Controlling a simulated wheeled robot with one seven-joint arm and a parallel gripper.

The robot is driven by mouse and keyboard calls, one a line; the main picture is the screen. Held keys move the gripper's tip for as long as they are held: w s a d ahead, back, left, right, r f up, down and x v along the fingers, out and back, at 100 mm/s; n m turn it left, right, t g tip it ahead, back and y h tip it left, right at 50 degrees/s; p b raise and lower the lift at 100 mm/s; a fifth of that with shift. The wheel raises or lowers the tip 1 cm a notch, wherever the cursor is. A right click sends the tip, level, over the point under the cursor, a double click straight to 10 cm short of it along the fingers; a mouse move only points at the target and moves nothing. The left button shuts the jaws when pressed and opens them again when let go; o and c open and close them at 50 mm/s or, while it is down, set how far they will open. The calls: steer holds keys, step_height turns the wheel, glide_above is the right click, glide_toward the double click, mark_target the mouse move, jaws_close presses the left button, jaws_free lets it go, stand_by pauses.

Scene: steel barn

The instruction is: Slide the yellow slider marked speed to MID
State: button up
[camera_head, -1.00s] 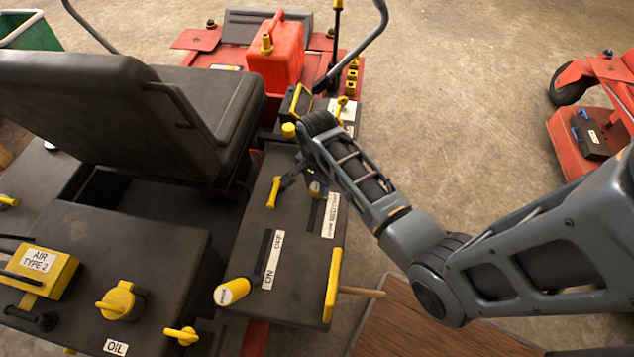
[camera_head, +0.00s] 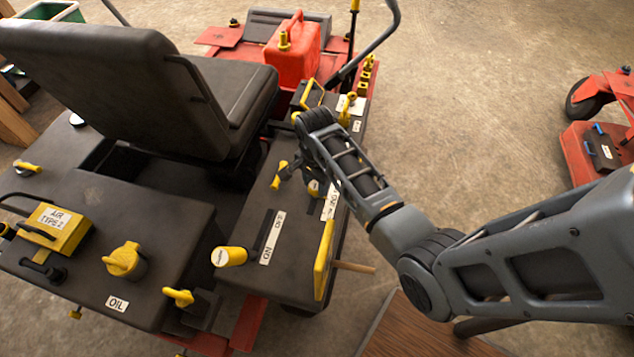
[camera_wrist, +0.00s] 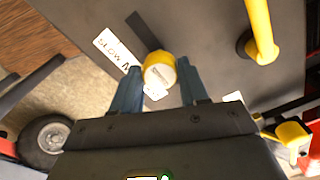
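The yellow slider knob (camera_wrist: 159,69) stands between my gripper's two fingers in the wrist view, and both fingers appear to touch its sides. My gripper (camera_wrist: 158,76) looks shut on it. The dark slot runs from the knob towards the top left. Beside it the white label (camera_wrist: 107,45) reads SLOW and an M; the knob and fingers cover the rest. In the head view the knob (camera_head: 314,188) sits under my gripper (camera_head: 300,172) on the black side panel (camera_head: 300,283), partly covered. Its exact position against MID cannot be told.
A yellow lever (camera_head: 278,175) stands left of my gripper. An ON/OFF slider (camera_head: 230,257) is nearer on the same panel. The seat (camera_head: 150,90) is to the left. A yellow handle (camera_head: 323,260) edges the panel. Open floor lies to the right.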

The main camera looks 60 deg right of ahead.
mark_target(316, 184)
steer(key=o, duration=0.4)
steer(key=shift+c, duration=0.2)
steer(key=shift+r, duration=3.9)
